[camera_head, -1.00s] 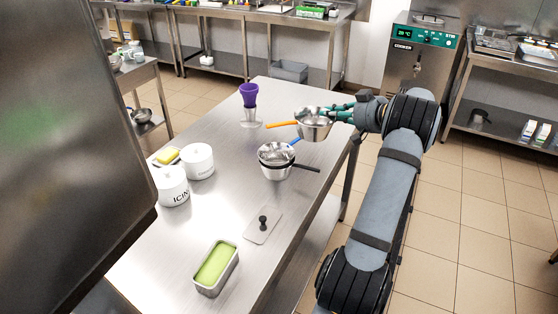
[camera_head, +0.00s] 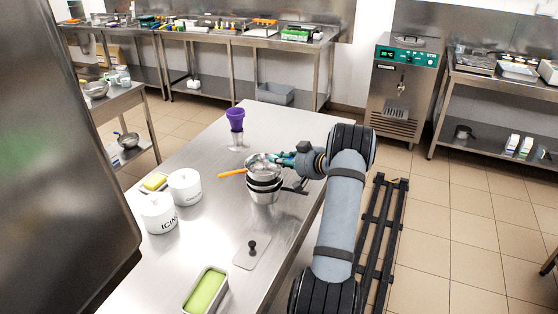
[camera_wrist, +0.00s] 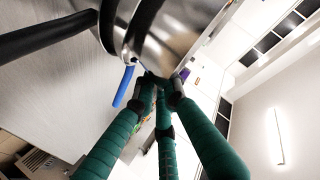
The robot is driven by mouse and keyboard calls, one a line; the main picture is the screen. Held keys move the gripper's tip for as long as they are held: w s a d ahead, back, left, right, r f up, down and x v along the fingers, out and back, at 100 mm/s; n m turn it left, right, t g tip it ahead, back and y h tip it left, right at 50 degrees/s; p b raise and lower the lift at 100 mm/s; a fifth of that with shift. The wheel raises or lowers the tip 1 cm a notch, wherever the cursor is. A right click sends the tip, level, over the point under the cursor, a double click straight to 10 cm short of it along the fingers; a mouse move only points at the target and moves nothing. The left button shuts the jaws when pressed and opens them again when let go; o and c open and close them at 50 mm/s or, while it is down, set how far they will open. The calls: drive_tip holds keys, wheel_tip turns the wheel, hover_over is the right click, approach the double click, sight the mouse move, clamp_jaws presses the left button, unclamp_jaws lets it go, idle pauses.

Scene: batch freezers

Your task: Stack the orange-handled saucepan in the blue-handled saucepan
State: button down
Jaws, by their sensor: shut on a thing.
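The orange-handled saucepan (camera_head: 262,160) is steel. Its orange handle (camera_head: 232,172) points left in the head view. It sits over or at the mouth of the stacked pans (camera_head: 264,193) on the table; I cannot tell whether it rests on them. The blue-handled saucepan is in that stack. Its blue handle (camera_wrist: 123,87) shows in the wrist view but is hidden in the head view. A black handle (camera_head: 296,190) sticks out right from the stack. My gripper (camera_head: 284,160) comes from the right and is shut on the orange-handled saucepan's right side.
A purple cup in a clear holder (camera_head: 236,125) stands behind the pans. White canisters (camera_head: 185,187) stand to the left. A metal lid plate with a black knob (camera_head: 252,252) and a tin of green stuff (camera_head: 206,292) lie in front. The table's right part is clear.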

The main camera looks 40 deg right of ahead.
drive_tip(key=shift+f, duration=0.1)
drive_tip(key=shift+f, duration=0.5)
drive_tip(key=c, duration=1.8)
unclamp_jaws()
drive_tip(key=shift+s+a+f, duration=0.1)
